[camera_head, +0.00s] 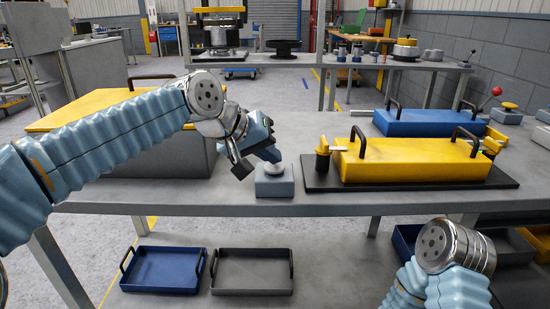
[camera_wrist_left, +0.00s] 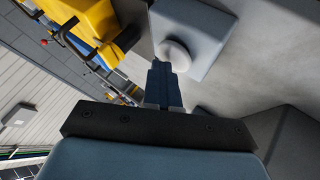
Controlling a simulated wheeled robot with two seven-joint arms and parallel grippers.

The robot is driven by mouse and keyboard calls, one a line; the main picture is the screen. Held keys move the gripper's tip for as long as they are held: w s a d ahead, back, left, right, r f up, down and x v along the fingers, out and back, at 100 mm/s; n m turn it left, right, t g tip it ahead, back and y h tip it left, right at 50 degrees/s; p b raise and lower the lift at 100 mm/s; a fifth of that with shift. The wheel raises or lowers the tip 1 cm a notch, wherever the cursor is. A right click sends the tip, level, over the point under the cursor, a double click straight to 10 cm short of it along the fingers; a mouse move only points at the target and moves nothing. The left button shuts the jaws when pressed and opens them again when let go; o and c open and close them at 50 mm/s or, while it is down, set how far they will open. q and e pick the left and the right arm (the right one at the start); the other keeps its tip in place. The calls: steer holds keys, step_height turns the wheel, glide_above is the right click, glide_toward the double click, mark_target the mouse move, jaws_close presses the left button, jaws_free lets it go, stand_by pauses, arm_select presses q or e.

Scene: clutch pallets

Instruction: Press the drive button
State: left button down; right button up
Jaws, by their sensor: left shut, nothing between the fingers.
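The drive button is a pale round knob (camera_head: 275,169) on a small blue-grey box (camera_head: 274,188) near the front edge of the grey table. My left gripper (camera_head: 271,154) is shut and empty, tilted down just above and behind the knob in the head view. In the left wrist view, the shut fingers (camera_wrist_left: 160,68) point at the near side of the knob (camera_wrist_left: 175,54) on its box (camera_wrist_left: 208,32). The tips are very close to the knob; I cannot tell whether they touch it. My right arm shows at lower right, but its gripper is out of view.
A yellow case with black handles (camera_head: 412,161) lies on a black plate (camera_head: 320,184) right of the button box. A blue case (camera_head: 425,124) stands behind it. A grey box with a yellow lid (camera_head: 75,116) is at left. Trays (camera_head: 252,291) lie on the lower shelf.

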mark_target(270, 166)
arm_select(q)
steer(key=shift+w+r+p, duration=0.1)
steer(key=shift+r+p, duration=2.3)
steer(key=shift+p, duration=0.05)
steer(key=shift+r, duration=0.3)
